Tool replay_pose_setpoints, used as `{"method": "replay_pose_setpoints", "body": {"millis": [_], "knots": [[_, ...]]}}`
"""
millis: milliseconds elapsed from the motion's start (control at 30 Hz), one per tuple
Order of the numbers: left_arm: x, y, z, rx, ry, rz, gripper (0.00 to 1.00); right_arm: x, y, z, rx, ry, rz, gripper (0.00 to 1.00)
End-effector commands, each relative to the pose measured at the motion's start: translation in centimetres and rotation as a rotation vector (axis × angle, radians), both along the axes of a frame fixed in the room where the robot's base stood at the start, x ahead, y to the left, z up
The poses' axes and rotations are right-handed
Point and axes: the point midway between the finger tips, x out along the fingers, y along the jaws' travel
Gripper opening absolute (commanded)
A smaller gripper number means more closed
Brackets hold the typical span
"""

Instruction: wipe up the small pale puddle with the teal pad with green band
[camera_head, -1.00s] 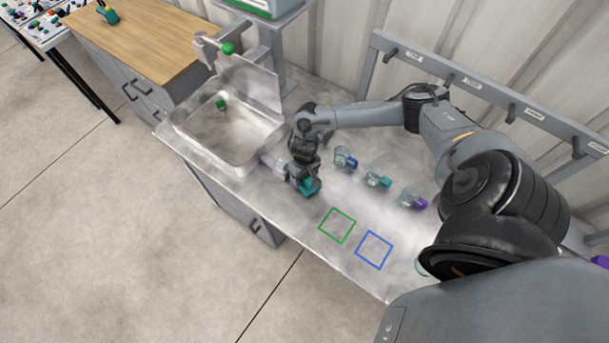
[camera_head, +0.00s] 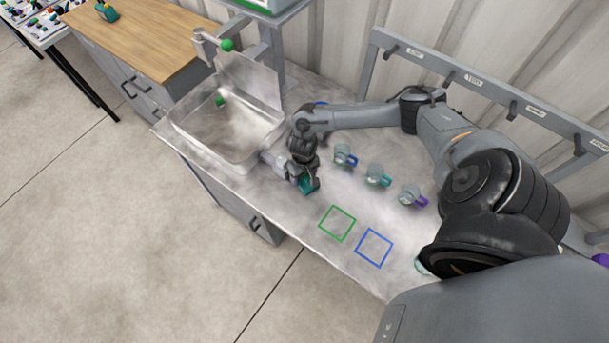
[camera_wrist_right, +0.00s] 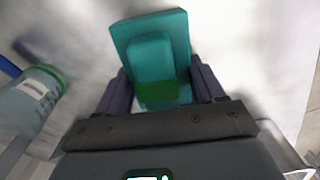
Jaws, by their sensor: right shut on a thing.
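My right gripper (camera_head: 304,183) is shut on the teal pad (camera_head: 307,186), low over the metal counter to the right of the sink. In the right wrist view the teal pad (camera_wrist_right: 150,38) sits between the two dark fingers, with its green band (camera_wrist_right: 157,94) toward the gripper. I cannot tell whether the pad touches the counter. I cannot make out the pale puddle against the mottled, shiny counter. My left gripper is not in view.
Several clear mugs with coloured handles, one blue-handled (camera_head: 343,157), stand right of the gripper. A clear container with a green band (camera_wrist_right: 34,98) is close at left in the wrist view. The sink (camera_head: 222,140) lies left. Green (camera_head: 337,223) and blue (camera_head: 374,248) outlined squares are bare.

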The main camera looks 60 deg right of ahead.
Motion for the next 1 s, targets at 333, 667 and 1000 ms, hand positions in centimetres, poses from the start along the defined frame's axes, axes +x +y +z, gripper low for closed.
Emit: {"method": "replay_pose_setpoints", "body": {"millis": [333, 667, 1000], "knots": [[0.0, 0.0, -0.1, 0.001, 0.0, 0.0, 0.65, 3.2, -0.5, 0.1, -0.002, -0.01, -0.01, 0.21], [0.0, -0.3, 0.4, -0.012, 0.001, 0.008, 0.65, 4.1, -0.5, 0.5, 0.0, -0.012, -0.01, 0.21], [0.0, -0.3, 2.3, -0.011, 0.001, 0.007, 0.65, 3.5, -0.2, 0.9, 0.005, -0.014, -0.008, 0.2]]}}
